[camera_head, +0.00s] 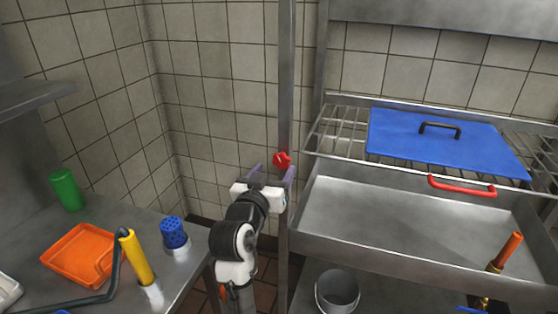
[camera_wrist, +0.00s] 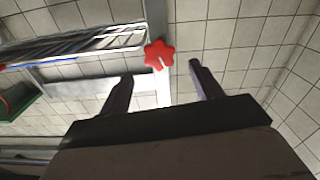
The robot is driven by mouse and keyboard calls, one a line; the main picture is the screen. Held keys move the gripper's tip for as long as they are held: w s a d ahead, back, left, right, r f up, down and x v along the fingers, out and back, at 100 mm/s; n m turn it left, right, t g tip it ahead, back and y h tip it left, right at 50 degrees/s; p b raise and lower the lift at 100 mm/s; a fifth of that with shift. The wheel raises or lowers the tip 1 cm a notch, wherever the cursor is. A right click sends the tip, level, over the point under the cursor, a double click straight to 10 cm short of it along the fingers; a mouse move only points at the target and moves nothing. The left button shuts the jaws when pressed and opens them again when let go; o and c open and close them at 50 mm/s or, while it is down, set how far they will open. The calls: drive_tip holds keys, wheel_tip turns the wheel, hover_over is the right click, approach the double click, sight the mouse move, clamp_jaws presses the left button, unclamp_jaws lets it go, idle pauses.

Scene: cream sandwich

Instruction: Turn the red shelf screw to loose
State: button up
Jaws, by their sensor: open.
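The red shelf screw (camera_head: 282,160) is a star-shaped knob on the upright metal post (camera_head: 286,80) at the left end of the wire shelf. In the wrist view the screw (camera_wrist: 159,54) shows ahead of the fingertips, in line with the gap between them. My gripper (camera_head: 271,170) is just below and in front of the screw in the head view. Its two dark fingers (camera_wrist: 160,70) are apart with nothing between them. The screw looks clear of both fingers, though the exact distance is hard to tell.
The left counter holds an orange tray (camera_head: 72,252), a blue shaker (camera_head: 173,232), a yellow-handled tool (camera_head: 135,257) and a green cylinder (camera_head: 67,190).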

sight(280, 160)
drive_tip(key=shift+p+x, duration=0.4)
drive_tip(key=shift+x, duration=1.85)
drive_tip(key=c, duration=1)
